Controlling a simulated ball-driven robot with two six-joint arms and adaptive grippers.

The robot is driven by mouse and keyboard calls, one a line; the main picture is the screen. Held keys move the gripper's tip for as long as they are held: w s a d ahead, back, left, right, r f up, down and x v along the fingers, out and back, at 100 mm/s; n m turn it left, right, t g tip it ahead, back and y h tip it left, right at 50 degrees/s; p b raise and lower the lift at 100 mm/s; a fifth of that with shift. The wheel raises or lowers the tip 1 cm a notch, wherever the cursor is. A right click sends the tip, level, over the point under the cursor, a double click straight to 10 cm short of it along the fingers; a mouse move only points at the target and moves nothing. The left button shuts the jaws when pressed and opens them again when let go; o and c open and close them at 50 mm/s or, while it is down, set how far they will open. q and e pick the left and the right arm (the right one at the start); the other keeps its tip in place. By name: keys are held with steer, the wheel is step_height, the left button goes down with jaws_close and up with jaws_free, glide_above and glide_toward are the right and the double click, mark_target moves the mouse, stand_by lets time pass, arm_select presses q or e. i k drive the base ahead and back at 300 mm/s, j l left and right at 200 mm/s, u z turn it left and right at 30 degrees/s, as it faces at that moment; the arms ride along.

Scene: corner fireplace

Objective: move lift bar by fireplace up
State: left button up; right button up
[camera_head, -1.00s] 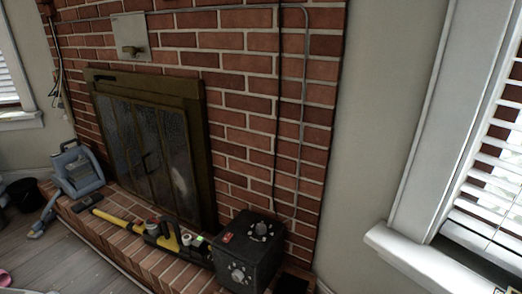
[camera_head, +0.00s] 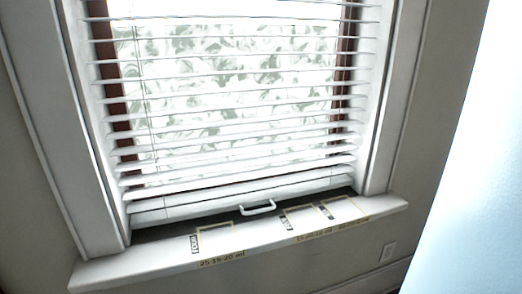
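A white horizontal blind (camera_head: 240,110) hangs over the window, its slats spaced apart above and packed closer near the bottom. Its bottom rail (camera_head: 230,198) is low, just above the sill. A small white handle-like bar (camera_head: 258,207) is at the blind's lower edge, near the middle; I cannot tell whether it is fixed to the blind or to the window. Neither of my grippers is in view.
The white window sill (camera_head: 160,256) juts out and bears taped outlines and labels, with no objects standing on it. A bright pale surface (camera_head: 470,190) fills the right side.

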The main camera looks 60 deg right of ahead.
mark_target(175, 214)
steer(key=z, duration=1.75)
